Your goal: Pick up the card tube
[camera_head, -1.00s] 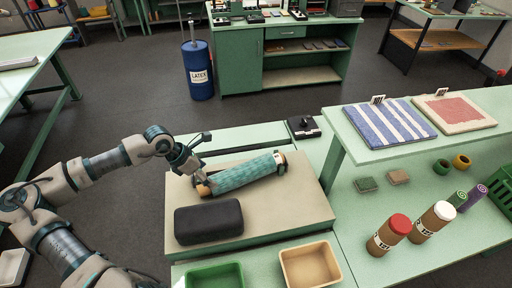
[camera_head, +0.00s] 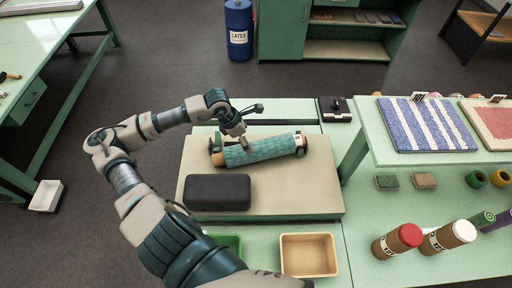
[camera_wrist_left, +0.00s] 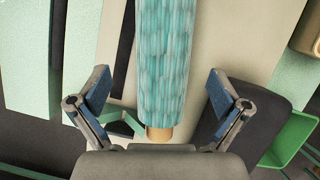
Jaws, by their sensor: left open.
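The card tube (camera_head: 217,158) shows as a brown end poking out of a teal patterned roll (camera_head: 268,149), which lies slightly tilted across a beige board (camera_head: 300,205). Dark pieces sit by both ends of the roll. My left gripper (camera_head: 241,142) is over the roll's left part. In the left wrist view, the open fingers stand on either side of the teal roll, with gaps on both sides, and the brown tube end (camera_wrist_left: 158,134) points toward the palm. How far the fingers reach down around the roll is hard to tell. My right gripper is not in view.
A black case (camera_head: 217,192) lies on the board just in front of the roll. A tan tray (camera_head: 308,256) and a green tray (camera_head: 228,242) are at the front.

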